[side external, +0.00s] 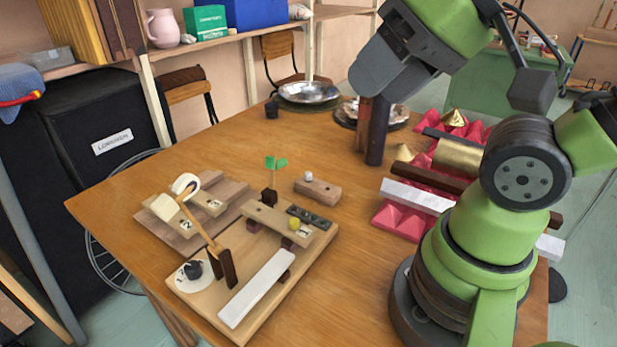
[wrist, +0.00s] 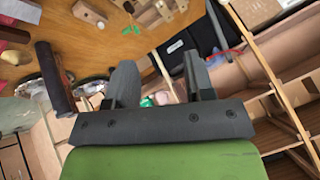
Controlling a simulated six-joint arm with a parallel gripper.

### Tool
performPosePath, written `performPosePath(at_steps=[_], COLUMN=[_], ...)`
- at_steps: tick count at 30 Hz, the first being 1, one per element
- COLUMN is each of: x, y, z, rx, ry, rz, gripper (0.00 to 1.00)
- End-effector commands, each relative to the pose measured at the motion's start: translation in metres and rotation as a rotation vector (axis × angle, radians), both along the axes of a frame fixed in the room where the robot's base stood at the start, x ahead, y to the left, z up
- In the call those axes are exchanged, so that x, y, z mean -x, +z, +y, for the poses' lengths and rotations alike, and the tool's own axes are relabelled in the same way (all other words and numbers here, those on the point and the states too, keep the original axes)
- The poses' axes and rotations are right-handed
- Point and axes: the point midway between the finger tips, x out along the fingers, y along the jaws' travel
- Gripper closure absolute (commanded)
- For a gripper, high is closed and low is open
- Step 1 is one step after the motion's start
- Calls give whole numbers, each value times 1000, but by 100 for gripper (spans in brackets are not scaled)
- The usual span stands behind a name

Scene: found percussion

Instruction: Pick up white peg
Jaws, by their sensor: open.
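A small white peg (side external: 308,176) stands up from a small wooden block (side external: 322,190) lying on the table.
A dark upright post (side external: 376,130) stands below my gripper. Metal bowls (side external: 310,92) are behind it. Pink foam (side external: 398,218) with bars lies at right. A wooden contraption (side external: 210,300) with a yellow peg (side external: 295,222) and a green sprout (side external: 276,163) are near the block.

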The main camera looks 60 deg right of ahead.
Motion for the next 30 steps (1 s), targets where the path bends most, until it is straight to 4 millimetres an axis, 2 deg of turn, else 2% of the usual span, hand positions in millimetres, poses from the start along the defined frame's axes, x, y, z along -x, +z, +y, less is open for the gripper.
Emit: performPosePath(at_steps=[5,8,11,17,23,27,30], x=[-1,-11,-31,-93,-150,-179,-191], y=[0,2,4,-7,-48,-93,-126], z=[0,-3,-11,-41,-82,-115,-135], rx=[-5,-43,-125,-340,-523,-622,-674], ry=[-10,-87,-261,-794,-1375,-1791,-2057], rz=[5,42,120,303,434,481,487], gripper=[52,52,52,52,52,52,52])
